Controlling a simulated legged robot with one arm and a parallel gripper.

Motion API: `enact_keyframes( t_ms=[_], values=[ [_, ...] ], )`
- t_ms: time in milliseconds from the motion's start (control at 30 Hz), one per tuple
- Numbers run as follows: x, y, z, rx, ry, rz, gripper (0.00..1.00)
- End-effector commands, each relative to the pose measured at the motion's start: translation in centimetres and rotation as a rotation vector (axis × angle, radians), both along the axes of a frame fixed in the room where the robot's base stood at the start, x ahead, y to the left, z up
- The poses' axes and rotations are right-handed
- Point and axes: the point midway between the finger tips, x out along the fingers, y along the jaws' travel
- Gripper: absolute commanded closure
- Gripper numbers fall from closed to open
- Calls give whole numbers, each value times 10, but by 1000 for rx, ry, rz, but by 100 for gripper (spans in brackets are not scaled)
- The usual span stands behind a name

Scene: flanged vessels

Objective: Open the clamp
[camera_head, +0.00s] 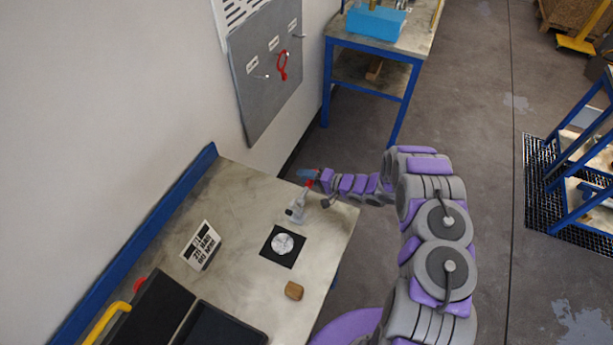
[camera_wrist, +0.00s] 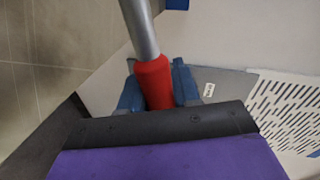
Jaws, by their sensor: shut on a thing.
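The clamp (camera_head: 296,209) is a small grey metal device standing on the worktable near its far right edge. Its lever has a red grip (camera_wrist: 153,82), on a grey metal rod (camera_wrist: 139,28) in the wrist view. My gripper (camera_head: 309,176) has blue fingers and is at the top of the lever, above the table. In the wrist view my gripper (camera_wrist: 158,88) is shut on the red grip, one finger on each side. The clamp's body is out of the wrist view, and its jaw is too small to make out in the head view.
On the worktable (camera_head: 240,190) are a black mat with a silver disc (camera_head: 283,244), a white sign (camera_head: 201,246), a brown block (camera_head: 294,291) and black trays (camera_head: 160,305). A grey board (camera_head: 265,75) with a red tool hangs on the wall. Another blue-framed table (camera_head: 375,55) stands behind.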

Motion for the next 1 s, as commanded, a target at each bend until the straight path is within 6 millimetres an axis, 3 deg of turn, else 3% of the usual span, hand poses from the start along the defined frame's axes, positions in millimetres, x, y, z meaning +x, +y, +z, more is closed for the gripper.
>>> enact_keyframes(
  t_ms=[200,233,433,767,1000],
  values=[
    [1,-3,-2,-2,5,-10,100],
    [1,-3,-2,-2,5,-10,66],
    [0,-2,-1,-2,4,-6,48],
    [-4,-7,1,-3,1,-5,48],
    [-19,-43,11,-3,1,-9,48]
  ],
)
